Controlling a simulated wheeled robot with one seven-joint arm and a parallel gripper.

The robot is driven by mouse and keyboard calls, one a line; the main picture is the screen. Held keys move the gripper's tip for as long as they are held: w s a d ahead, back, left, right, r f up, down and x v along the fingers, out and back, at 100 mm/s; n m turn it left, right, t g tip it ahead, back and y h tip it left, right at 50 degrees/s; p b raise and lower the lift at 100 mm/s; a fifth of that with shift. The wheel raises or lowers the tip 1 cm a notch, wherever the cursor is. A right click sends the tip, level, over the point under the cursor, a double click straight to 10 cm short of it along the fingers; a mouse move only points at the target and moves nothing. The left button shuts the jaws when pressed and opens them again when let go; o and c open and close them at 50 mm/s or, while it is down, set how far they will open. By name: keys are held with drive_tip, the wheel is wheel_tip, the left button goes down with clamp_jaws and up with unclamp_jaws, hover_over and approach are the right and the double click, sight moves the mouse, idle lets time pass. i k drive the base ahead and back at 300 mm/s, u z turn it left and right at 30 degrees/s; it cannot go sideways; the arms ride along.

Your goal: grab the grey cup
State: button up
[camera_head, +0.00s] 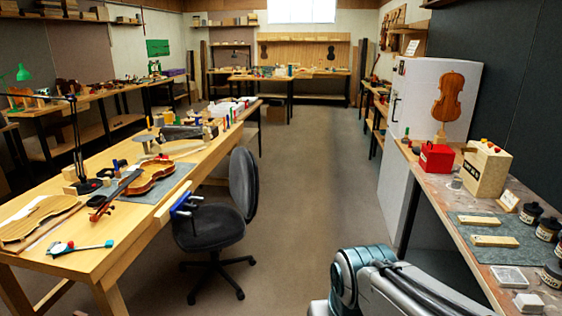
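A small grey cup (456,183) stands on the right-hand bench, just in front of a red box and left of a cream box. It is small in the picture, so I cannot tell what is in it. Part of my arm shows at the bottom, right of centre, beside the right bench. My gripper is out of view, so I cannot see its fingers or whether it holds anything.
The right bench (462,215) also bears a red box (436,157), a cream box (487,170), wooden blocks (495,241) and dark jars (531,212). A white cabinet (420,110) stands behind it. A black chair (212,222) is by the left bench; the middle floor is clear.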

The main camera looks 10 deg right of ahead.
sight(457, 183)
drive_tip(key=z, duration=0.05)
drive_tip(key=i, duration=1.6)
drive_tip(key=z, duration=0.55)
drive_tip(key=i, duration=1.55)
drive_tip(key=z, duration=1.3)
drive_tip(key=i, duration=1.35)
drive_tip(key=z, duration=0.55)
